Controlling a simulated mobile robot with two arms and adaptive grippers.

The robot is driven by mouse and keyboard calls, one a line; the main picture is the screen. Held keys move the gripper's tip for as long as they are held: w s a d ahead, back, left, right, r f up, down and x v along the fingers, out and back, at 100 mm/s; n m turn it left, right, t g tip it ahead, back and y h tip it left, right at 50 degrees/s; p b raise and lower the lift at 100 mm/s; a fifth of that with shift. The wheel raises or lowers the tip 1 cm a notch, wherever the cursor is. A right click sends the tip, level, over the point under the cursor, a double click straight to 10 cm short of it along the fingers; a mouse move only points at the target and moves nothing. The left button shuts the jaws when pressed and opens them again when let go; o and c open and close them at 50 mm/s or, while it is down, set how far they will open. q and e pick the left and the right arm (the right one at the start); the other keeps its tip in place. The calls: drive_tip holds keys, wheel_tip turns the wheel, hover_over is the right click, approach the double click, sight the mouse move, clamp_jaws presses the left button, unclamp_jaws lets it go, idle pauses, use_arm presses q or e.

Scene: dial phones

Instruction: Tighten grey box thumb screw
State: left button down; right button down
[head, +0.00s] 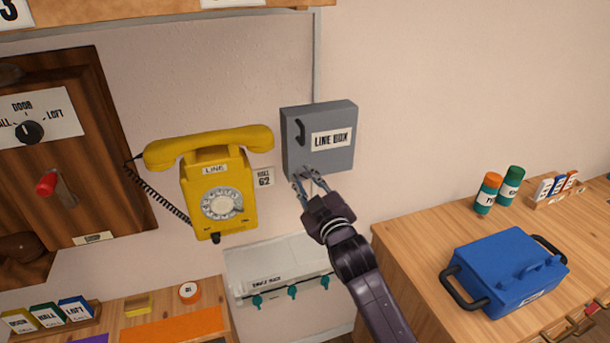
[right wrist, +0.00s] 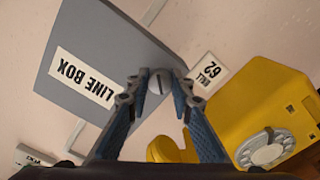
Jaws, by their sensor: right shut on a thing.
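The grey box (head: 340,116), labelled LINE BOX, hangs on the wall right of the yellow phone. It has a dark handle at its upper left. My right gripper (head: 303,178) reaches up to the lower left of its front. In the right wrist view the grey box (right wrist: 100,35) appears upside down. There my right gripper (right wrist: 160,88) has its fingertips on both sides of the round, slotted grey thumb screw (right wrist: 159,80), shut on it. In the head view the fingers hide the screw. My left gripper is not in view.
The yellow dial phone (head: 217,185) hangs close left of the box. A white panel (head: 280,262) with teal knobs is below. A wooden counter (head: 410,235) at right bears a blue case (head: 505,270). The wall right of the box is clear.

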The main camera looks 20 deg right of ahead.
drive_tip(key=m+p, duration=0.2)
drive_tip(key=m, duration=0.3)
drive_tip(key=shift+m, duration=0.3)
drive_tip(key=shift+m+p, duration=0.6)
drive_tip(key=shift+m, duration=0.9)
drive_tip(key=shift+f, duration=0.1)
drive_tip(key=c, duration=1.7)
unclamp_jaws()
